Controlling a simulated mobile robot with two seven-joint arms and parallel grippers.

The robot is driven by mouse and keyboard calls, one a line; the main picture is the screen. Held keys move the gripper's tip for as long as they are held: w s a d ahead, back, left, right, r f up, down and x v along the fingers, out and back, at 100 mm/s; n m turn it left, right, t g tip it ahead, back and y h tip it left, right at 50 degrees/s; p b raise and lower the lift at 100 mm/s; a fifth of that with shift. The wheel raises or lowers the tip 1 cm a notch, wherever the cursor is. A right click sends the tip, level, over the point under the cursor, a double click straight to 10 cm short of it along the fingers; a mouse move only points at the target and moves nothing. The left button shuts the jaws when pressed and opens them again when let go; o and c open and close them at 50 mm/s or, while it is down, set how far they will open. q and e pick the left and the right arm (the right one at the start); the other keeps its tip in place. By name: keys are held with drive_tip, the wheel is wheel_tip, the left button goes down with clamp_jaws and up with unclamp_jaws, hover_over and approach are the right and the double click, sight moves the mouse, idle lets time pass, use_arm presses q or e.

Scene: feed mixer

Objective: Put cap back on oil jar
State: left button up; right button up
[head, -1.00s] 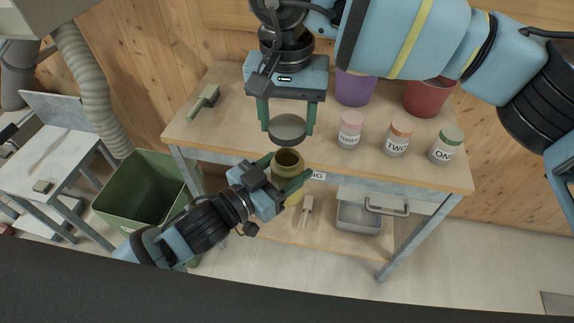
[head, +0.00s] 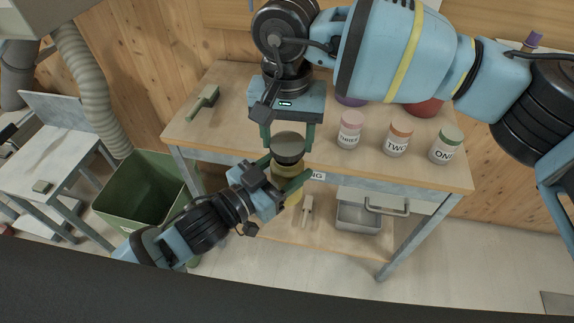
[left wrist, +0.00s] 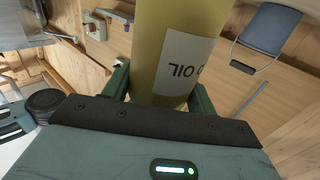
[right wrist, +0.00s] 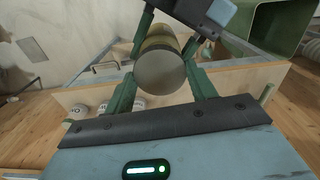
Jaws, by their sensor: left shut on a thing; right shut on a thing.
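The oil jar (left wrist: 182,45) is yellow with a white label reading OIL. My left gripper (head: 285,178) is shut around it, and the jar also shows in the head view (head: 284,176) below the cap. The dark round cap (head: 288,145) is held by my right gripper (head: 288,140), directly over the jar's mouth. In the right wrist view the cap's flat grey-green top (right wrist: 160,73) sits between the two fingers, with the jar's body behind it. The jar's mouth is hidden under the cap. I cannot tell whether the cap is touching the rim.
The wooden workbench (head: 225,125) stands behind the grippers. On it are a pink-capped jar (head: 350,130), an orange-capped jar (head: 397,140), a green-capped jar (head: 445,146) and a brush (head: 204,101). A green bin (head: 140,170) stands at the left, and a metal container (head: 358,215) is on the lower shelf.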

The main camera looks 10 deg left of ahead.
drive_tip(key=shift+s+r, duration=0.1)
idle(0.4)
drive_tip(key=shift+f, duration=0.95)
drive_tip(key=shift+f, duration=0.55)
idle(0.3)
